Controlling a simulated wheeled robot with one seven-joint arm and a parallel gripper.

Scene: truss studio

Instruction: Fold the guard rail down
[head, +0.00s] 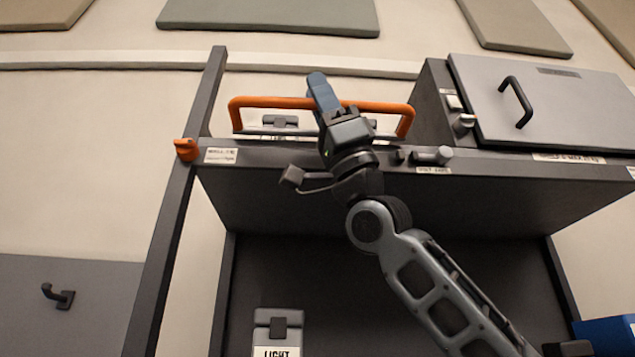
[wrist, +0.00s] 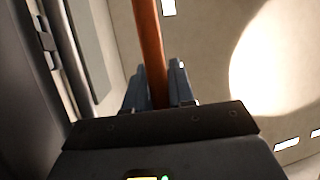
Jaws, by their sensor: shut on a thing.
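The guard rail (head: 270,102) is an orange bar with bent ends, standing up along the back of the dark shelf top in the head view. My gripper (head: 322,90) is at the middle of the bar, its blue-grey fingers on either side of it. In the wrist view the orange rail (wrist: 149,40) runs down between the two fingers (wrist: 158,92), which are shut on it. The gripper body hides part of the rail's middle in the head view. An orange latch-like piece (head: 187,149) sits at the shelf's left end, on the dark post.
A grey box with a black handle (head: 517,102) stands to the right on the shelf. Knobs (head: 432,156) sit on the shelf's front edge. A dark upright post (head: 178,200) stands at the left. A panel labelled LIGHT (head: 277,330) is below.

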